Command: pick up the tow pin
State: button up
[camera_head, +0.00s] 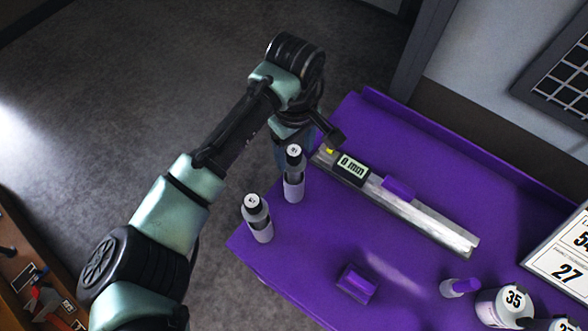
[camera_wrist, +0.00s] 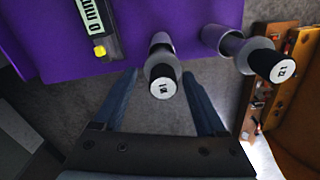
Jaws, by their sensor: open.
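No thing here is plainly marked as the tow pin. Two upright grey cylinders with black upper parts and white numbered tops stand near the left edge of the purple table: the rear cylinder (camera_head: 293,187) and the front cylinder (camera_head: 261,229). My gripper (camera_head: 281,153) is at the table's left end, just behind the rear cylinder. In the wrist view my gripper (camera_wrist: 160,74) is open, its two blue fingers apart. The rear cylinder (camera_wrist: 162,68) appears between them, with no contact seen. The front cylinder (camera_wrist: 262,62) is right of the fingers.
A steel gauge bar (camera_head: 435,226) with a "0 mm" display (camera_head: 352,169) lies close right of my gripper. A purple block (camera_head: 356,284), a small grey and purple piece (camera_head: 460,287) and a white "35" cylinder (camera_head: 505,305) stand farther right. The purple table (camera_head: 330,235) has clear room mid-front.

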jog(key=f, duration=0.2)
jog(key=f+p, duration=0.1)
jog(key=f, duration=0.2)
jog(key=shift+s+a+p, duration=0.1)
jog(key=shift+s+p, duration=0.1)
jog(key=shift+p, duration=0.1)
jog(key=shift+r, duration=0.1)
jog(key=c, duration=1.1)
jog(key=shift+w+r, duration=0.1)
grip_shut()
jog(key=shift+r, duration=0.1)
notch_tip(320, 180, up, 18)
jog(key=b, duration=0.2)
jog(key=shift+b, duration=0.3)
